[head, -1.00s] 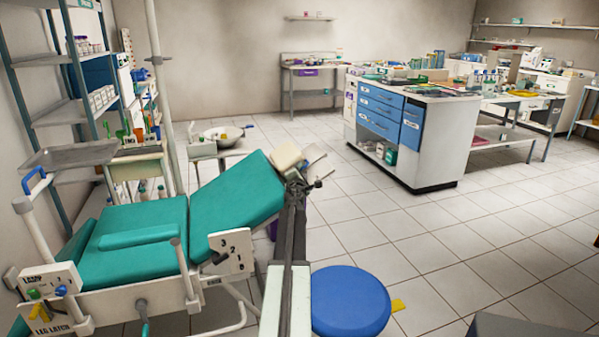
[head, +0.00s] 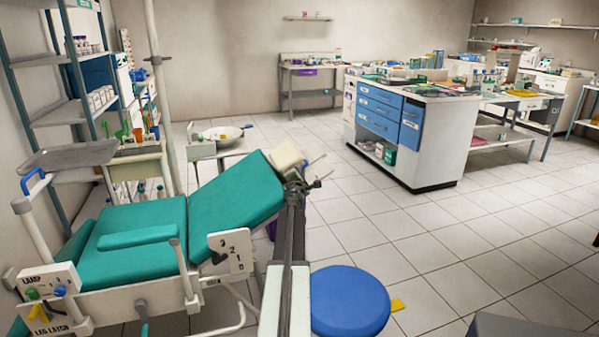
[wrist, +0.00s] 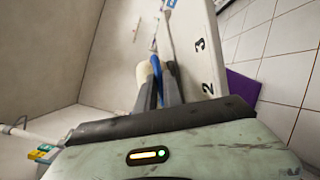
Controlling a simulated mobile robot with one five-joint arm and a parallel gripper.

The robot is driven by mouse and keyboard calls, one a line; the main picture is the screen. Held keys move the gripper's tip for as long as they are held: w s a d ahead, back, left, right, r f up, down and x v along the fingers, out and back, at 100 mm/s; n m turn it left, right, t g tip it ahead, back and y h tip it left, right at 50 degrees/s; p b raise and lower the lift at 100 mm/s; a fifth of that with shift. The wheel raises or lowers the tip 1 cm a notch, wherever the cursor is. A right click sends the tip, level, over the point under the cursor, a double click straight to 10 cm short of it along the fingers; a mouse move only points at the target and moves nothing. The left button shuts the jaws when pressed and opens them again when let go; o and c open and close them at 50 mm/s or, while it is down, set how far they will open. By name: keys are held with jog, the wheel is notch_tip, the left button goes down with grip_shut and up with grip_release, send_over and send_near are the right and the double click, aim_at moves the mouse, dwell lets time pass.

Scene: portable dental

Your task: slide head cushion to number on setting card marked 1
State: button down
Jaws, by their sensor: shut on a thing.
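The cream head cushion (head: 286,156) sits at the top end of the teal chair's raised backrest (head: 236,203). It also shows in the wrist view (wrist: 143,74), partly behind my fingers. My gripper (head: 298,186) is at the cushion's right side, small and dark in the head view. In the wrist view my gripper (wrist: 160,84) is shut on a blue handle (wrist: 156,67) beside the cushion. A white setting card (wrist: 201,62) stands close to the right of the fingers, with 3 and 2 readable. A mark 1 and any pointer are not readable there.
Another numbered card (head: 230,251) is on the chair's side, below the backrest. A blue stool (head: 350,301) stands right of my arm. A white cabinet with blue drawers (head: 410,135) stands farther back. Shelving (head: 70,115) is at left. Tiled floor is clear at right.

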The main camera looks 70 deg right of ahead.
jog(key=shift+r, duration=0.1)
dwell(0.7)
jog(key=s+d+r+p, duration=0.2)
jog(key=s, duration=0.1)
jog(key=shift+s+d+r+p, duration=0.15)
jog(key=shift+d+r+p, duration=0.15)
jog(key=shift+d+p, duration=0.05)
jog(key=shift+s+f, duration=0.1)
jog(key=c, duration=1.5)
grip_release()
jog(key=v, duration=0.7)
jog(key=shift+a, duration=0.35)
